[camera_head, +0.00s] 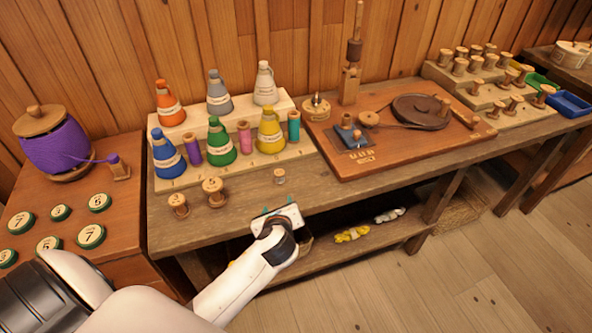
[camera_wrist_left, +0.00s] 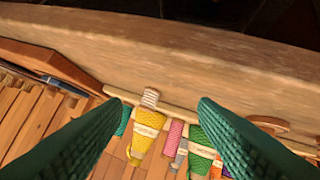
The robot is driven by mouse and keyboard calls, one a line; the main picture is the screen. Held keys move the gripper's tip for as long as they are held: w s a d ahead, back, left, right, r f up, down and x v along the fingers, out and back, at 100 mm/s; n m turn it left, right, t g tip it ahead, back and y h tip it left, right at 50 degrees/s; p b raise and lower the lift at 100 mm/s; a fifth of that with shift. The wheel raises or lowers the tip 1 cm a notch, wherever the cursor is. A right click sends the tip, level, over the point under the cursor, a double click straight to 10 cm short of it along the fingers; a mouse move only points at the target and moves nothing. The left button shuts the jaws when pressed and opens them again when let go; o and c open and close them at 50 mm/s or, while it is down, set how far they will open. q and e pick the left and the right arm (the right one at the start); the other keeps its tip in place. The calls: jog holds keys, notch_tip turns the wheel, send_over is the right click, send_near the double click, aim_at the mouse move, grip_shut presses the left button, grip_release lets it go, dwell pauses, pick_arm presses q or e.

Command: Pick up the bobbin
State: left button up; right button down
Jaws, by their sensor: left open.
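A small pale bobbin (camera_head: 279,176) stands on the workbench in front of the yellow cone in the head view. In the left wrist view the bobbin (camera_wrist_left: 150,97) looks striped and lies between the lines of the two fingers, nearer the left one. My left gripper (camera_head: 278,205) is open and empty, with green fingertips, at the front edge of the bench, short of the bobbin and apart from it. Its two fingers also frame the left wrist view (camera_wrist_left: 162,102). My right gripper is not in view.
Two wooden spools (camera_head: 213,190) (camera_head: 178,205) stand left of the bobbin. Behind it is a stepped rack (camera_head: 285,155) with coloured thread cones and spools. A wooden winding board (camera_head: 400,150) lies to the right. Yarn skeins (camera_head: 351,234) lie on the lower shelf.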

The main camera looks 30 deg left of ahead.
aim_at(279, 174)
pick_arm(q)
jog(key=w+m, duration=0.1)
jog(key=w+r+m, duration=0.1)
jog(key=w+r+m+t, duration=0.1)
jog(key=shift+a+m+y, duration=0.3)
jog(key=shift+a+m, duration=0.05)
jog(key=shift+m, duration=0.05)
jog(key=shift+w+a, duration=0.15)
jog(key=shift+w, duration=0.15)
jog(key=x, duration=0.6)
jog(key=shift+w, duration=0.1)
jog(key=shift+a+x, duration=0.15)
jog(key=shift+x, duration=1.25)
jog(key=shift+a+x, duration=0.15)
jog(key=shift+x, duration=1.2)
jog(key=shift+r, duration=0.15)
jog(key=c, duration=1)
